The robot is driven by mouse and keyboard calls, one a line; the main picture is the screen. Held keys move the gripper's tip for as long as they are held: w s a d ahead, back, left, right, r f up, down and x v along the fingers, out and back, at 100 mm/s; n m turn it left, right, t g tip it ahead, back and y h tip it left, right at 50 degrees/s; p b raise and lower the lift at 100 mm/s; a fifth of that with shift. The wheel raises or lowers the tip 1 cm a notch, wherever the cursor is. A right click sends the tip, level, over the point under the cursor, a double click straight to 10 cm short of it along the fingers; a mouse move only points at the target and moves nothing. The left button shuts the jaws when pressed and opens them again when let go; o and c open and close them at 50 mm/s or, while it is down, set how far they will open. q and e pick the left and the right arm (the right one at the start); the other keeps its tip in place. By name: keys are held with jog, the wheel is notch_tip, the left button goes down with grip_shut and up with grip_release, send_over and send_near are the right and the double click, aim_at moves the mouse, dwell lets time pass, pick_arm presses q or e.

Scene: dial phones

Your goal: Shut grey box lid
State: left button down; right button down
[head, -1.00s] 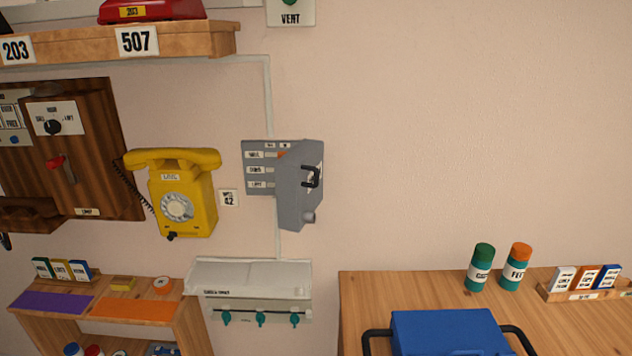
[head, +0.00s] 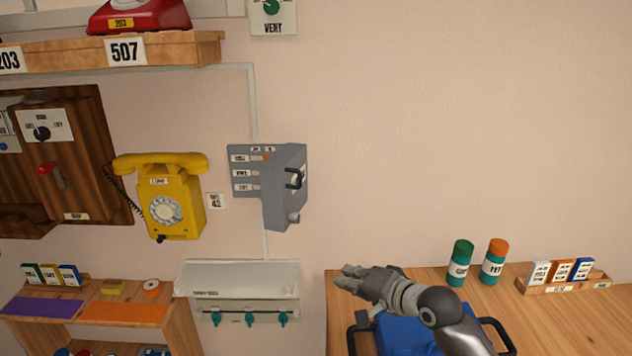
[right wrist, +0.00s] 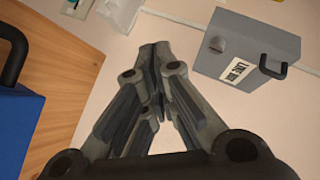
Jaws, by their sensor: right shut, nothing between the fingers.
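The grey box (head: 246,172) is fixed to the wall in the middle of the head view. Its lid (head: 284,190) stands swung out from the wall, with a black handle (head: 294,178) on its outer face. The labelled interior shows to the left of the lid. My right gripper (head: 345,278) is shut and empty, below and to the right of the box, above the wooden table. In the right wrist view the lid (right wrist: 222,42) shows at upper right, apart from my closed fingers (right wrist: 155,50). My left gripper is out of view.
A blue case (head: 400,338) with black handles lies on the wooden table (head: 340,310) under my right arm. A white hook rack (head: 236,280) is below the box. A yellow phone (head: 168,205) hangs to the left. The wall right of the lid is clear.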

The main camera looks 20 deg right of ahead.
aim_at(294, 186)
jog(key=w+d+r+m+t+y, duration=0.1)
jog(key=w+d+r+m+t, duration=0.15)
jog(key=r, duration=0.55)
jog(key=w+d+r+m+t+y, duration=0.1)
jog(key=w+d+r+m, duration=0.15)
jog(key=r, duration=0.55)
jog(key=a+p+x, duration=0.1)
jog(key=p+x, duration=0.4)
jog(key=x, duration=0.8)
jog(key=shift+s+a+r, duration=0.25)
jog(key=shift+a+r, duration=0.05)
jog(key=shift+a, duration=0.15)
jog(key=shift+a+t+h, duration=0.1)
jog(key=shift+t+h, duration=0.25)
jog(key=shift+h, duration=0.05)
